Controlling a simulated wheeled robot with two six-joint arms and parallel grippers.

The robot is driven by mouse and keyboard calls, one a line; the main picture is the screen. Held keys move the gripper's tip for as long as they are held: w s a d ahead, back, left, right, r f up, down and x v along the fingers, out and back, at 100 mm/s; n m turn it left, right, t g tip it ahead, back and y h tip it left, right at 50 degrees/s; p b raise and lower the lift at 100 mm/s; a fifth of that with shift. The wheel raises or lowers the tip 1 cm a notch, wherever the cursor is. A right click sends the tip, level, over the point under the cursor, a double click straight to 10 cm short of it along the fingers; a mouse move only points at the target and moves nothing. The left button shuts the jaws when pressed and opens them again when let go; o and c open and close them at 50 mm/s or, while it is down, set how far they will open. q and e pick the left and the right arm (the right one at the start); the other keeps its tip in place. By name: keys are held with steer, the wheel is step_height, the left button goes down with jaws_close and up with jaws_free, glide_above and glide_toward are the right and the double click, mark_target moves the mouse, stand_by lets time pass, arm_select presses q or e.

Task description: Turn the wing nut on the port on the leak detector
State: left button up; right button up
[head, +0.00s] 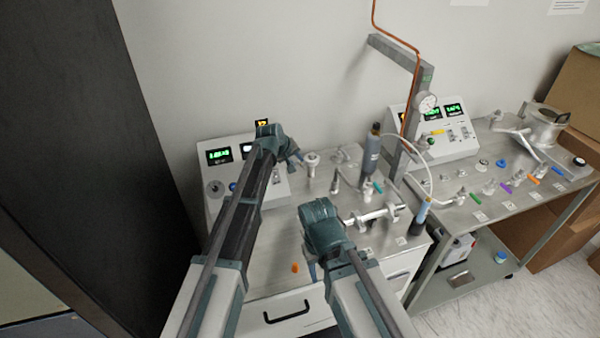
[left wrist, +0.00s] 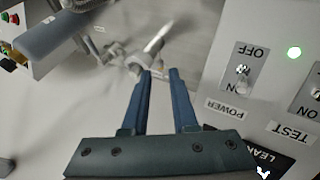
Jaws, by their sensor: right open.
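The leak detector (head: 272,185) is the light grey box with green displays at the left of the bench in the head view. Its panel with switches and a lit green lamp shows in the left wrist view (left wrist: 262,60). A metal port (head: 311,160) stands on the bench to its right. In the left wrist view a grey clamped port (left wrist: 140,60) lies at the left fingertip; its wing nut is too blurred to single out. My left gripper (left wrist: 162,72) is open and empty beside it. My right gripper (head: 311,268) is open, low over the front of the bench.
A dark cylinder (head: 372,152) and metal pipe fittings (head: 372,214) stand right of my grippers. A small orange piece (head: 295,267) lies near the bench front. A second bench (head: 520,205) with coloured clamps is at the right. A dark panel (head: 95,130) borders the left.

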mark_target(301, 165)
arm_select(q)
steer(key=b+x, duration=0.3)
steer(key=x, duration=0.2)
steer(key=shift+c, duration=0.4)
jaws_close()
